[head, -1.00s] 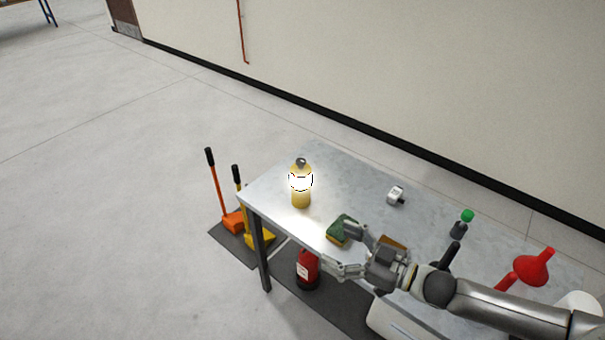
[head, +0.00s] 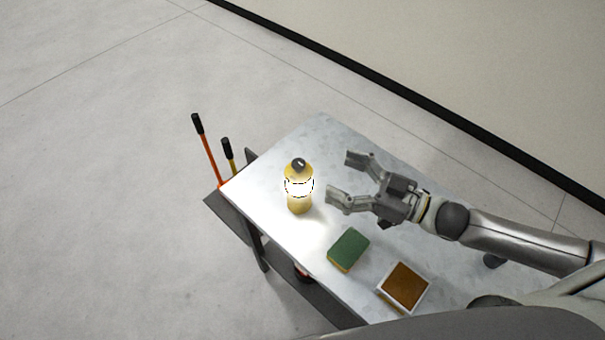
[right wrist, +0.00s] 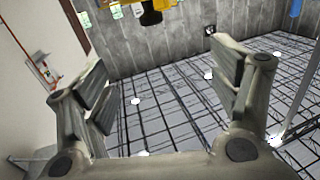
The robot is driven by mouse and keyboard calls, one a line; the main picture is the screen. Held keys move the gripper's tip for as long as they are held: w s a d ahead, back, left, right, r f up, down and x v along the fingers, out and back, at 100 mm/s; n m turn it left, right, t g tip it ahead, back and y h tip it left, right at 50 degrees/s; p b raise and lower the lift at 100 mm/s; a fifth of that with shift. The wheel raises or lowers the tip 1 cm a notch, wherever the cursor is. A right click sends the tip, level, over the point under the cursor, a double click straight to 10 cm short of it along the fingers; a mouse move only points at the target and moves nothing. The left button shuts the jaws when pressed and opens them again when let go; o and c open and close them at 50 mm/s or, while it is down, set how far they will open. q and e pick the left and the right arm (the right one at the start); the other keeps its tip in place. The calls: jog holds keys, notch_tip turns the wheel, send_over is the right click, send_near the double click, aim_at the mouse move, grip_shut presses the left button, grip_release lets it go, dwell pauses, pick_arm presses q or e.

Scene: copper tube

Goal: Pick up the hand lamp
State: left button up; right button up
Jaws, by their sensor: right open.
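The hand lamp (head: 299,188) stands upright near the left end of the table (head: 262,190). It is yellow with a brightly glowing band and a dark top. My right gripper (head: 343,178) is open and empty, just right of the lamp and apart from it, with its fingers pointing toward it. The right wrist view shows the two spread fingers (right wrist: 170,95) with nothing between them. I cannot make out the lamp in that view. My left gripper does not show.
A green and yellow sponge (head: 348,250) and a brown-topped block (head: 404,287) lie on the table's front part. Two long-handled tools (head: 206,150) stand beyond its left end. The tabletop between lamp and back edge is clear.

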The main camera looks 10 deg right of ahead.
aim_at(299, 171)
notch_tip(299, 171, down, 6)
jog(key=b, duration=0.6)
jog(key=shift+w+p+x, duration=0.2)
jog(key=shift+p+x, duration=0.25)
jog(key=shift+x, duration=2.5)
jog(key=p+x, duration=0.1)
jog(key=x, duration=0.3)
jog(key=shift+w+r, duration=0.15)
jog(key=shift+w, duration=0.15)
jog(key=shift+w+a, duration=0.1)
jog(key=shift+a, duration=0.1)
jog(key=c, duration=1.7)
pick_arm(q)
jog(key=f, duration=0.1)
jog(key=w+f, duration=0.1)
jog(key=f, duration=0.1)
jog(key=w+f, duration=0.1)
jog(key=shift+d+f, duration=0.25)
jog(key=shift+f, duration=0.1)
